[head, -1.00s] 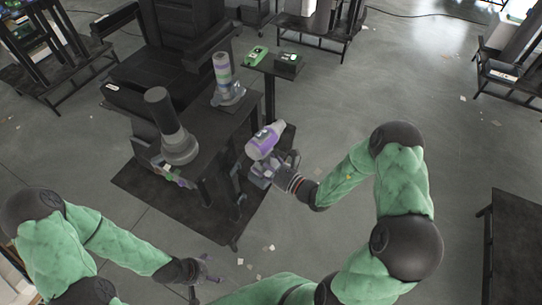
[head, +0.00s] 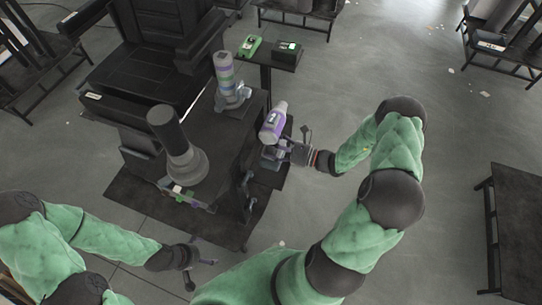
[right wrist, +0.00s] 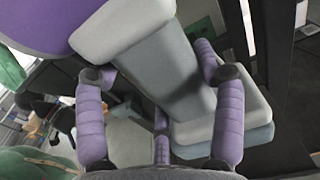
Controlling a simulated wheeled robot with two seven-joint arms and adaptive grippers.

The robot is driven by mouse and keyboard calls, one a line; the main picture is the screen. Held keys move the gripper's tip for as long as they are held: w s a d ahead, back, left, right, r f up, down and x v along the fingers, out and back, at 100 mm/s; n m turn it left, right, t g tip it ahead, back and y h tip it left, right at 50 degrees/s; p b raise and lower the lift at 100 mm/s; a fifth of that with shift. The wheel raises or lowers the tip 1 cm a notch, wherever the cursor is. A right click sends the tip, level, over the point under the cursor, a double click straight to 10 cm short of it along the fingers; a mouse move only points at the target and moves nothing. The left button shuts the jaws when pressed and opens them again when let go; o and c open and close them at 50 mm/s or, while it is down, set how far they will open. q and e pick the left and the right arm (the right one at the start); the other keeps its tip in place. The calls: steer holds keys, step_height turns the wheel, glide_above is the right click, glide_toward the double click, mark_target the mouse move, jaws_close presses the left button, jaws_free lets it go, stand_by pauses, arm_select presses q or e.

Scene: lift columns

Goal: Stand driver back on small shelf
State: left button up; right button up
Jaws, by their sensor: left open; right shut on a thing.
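The driver (head: 273,121) is purple and light grey, with a grey handle and a blue-grey base. My right gripper (head: 284,151) is shut on its handle. In the right wrist view the purple fingers (right wrist: 160,80) lie on both sides of the grey handle (right wrist: 165,70), with the base (right wrist: 235,130) below. The driver is roughly upright, over a small dark shelf (head: 266,180) at the right side of the black bench. I cannot tell whether the base touches the shelf. My left gripper (head: 205,252) is open and empty at the lower left, apart from everything.
On the bench stand a dark cylinder on a grey base (head: 172,135) and a banded column (head: 224,72). A small stand behind holds a green device (head: 250,46) and a black box (head: 285,52). A dark table (head: 515,225) stands at right. Floor between is mostly clear.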

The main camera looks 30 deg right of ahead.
mark_target(277, 155)
steer(key=shift+f+b, duration=0.95)
steer(key=shift+f, duration=1.7)
steer(key=shift+f, duration=0.1)
steer(key=o, duration=1.7)
steer(key=shift+f, duration=0.1)
